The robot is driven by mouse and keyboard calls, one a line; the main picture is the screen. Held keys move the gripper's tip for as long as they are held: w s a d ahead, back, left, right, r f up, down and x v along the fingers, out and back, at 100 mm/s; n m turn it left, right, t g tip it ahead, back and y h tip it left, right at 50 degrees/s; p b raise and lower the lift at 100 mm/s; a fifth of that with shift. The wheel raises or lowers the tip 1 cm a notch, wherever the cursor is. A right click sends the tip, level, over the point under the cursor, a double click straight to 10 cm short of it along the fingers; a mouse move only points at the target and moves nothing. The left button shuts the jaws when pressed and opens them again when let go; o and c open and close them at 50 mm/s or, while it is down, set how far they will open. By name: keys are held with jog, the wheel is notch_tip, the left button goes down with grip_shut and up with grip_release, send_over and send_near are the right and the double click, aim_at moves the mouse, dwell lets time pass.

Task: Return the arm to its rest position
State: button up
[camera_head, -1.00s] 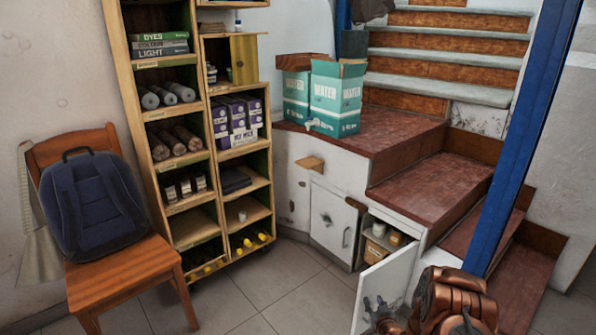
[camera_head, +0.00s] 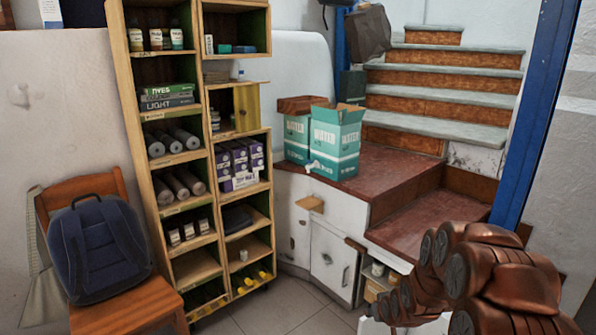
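My copper-coloured arm (camera_head: 490,285) fills the lower right of the head view. It is folded in front of the red-brown steps and the low white cupboard. My gripper is not visible in the head view now, so whether it is open or holds anything is hidden.
A wooden shelf (camera_head: 164,107) with books, rolls and boxes stands left of centre. A chair (camera_head: 120,306) with a blue backpack (camera_head: 97,247) is at the lower left. Teal water boxes (camera_head: 336,143) sit on the landing. A blue post (camera_head: 541,115) rises behind my arm. Tiled floor (camera_head: 287,308) is clear.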

jog(key=s+a+r+g+p, duration=0.1)
jog(key=s+r+g+p, duration=0.2)
jog(key=s+r, duration=0.8)
jog(key=s+a+r+m+g+p, duration=0.1)
jog(key=s+r+p, duration=0.5)
jog(key=s+r, duration=0.6)
jog(key=s+a+r+g+p, duration=0.3)
jog(key=s+r+g, duration=0.3)
jog(key=s+r, duration=0.6)
jog(key=s+p, duration=0.1)
jog(key=s, duration=1)
jog(key=shift+s+r+m+h+p, duration=0.15)
jog(key=shift+r+m+h+p, duration=0.1)
jog(key=shift+m+h+p, duration=0.1)
jog(key=shift+s, duration=0.1)
